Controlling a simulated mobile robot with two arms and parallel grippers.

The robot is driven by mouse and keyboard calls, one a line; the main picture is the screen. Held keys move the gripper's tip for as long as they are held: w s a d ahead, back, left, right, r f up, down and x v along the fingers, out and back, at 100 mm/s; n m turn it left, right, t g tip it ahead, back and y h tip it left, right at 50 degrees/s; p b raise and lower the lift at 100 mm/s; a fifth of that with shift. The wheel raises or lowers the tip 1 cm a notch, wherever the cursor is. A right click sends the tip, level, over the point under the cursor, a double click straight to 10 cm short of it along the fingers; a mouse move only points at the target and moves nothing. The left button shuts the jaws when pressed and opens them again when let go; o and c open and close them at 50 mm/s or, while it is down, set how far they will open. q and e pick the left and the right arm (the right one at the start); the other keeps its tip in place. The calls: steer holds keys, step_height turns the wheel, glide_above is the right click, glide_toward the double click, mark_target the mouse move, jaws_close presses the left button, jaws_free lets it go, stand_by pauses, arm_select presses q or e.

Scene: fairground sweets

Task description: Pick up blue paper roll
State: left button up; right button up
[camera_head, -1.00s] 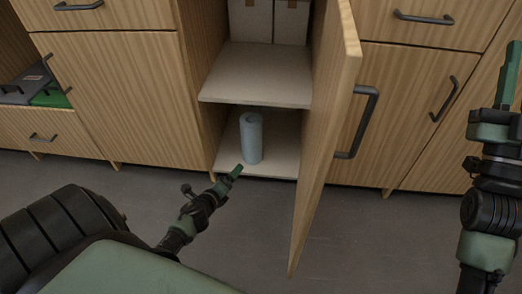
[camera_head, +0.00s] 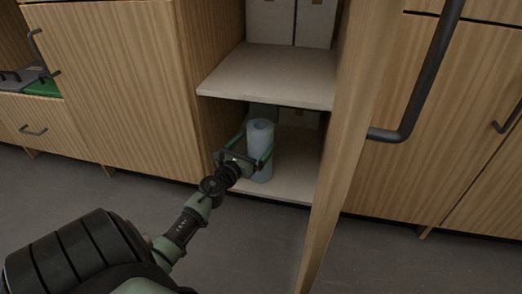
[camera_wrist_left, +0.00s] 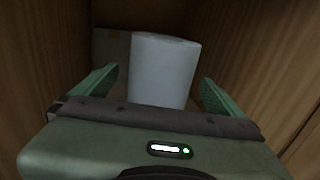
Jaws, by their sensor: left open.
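The blue paper roll (camera_head: 260,150) stands upright on the lower shelf of the open cabinet, near its front edge. My left gripper (camera_head: 254,154) is open, with one finger on each side of the roll in the head view. In the left wrist view the pale blue roll (camera_wrist_left: 161,72) stands between the two green fingers of the gripper (camera_wrist_left: 157,90), with a gap on both sides. The roll's base is hidden behind the gripper body in that view. My right gripper is not in view.
The open cabinet door (camera_head: 350,140) stands close on the right of the compartment. The upper shelf (camera_head: 270,76) lies above the roll and holds boxes (camera_head: 290,22). The cabinet's side wall is close on the left.

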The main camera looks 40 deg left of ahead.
arm_select(q)
steer(key=x, duration=0.4)
steer(key=shift+w+b, duration=0.1)
steer(key=shift+b, duration=0.2)
steer(key=c, duration=1.8)
steer(key=shift+c, duration=1.3)
steer(key=shift+r, duration=0.1)
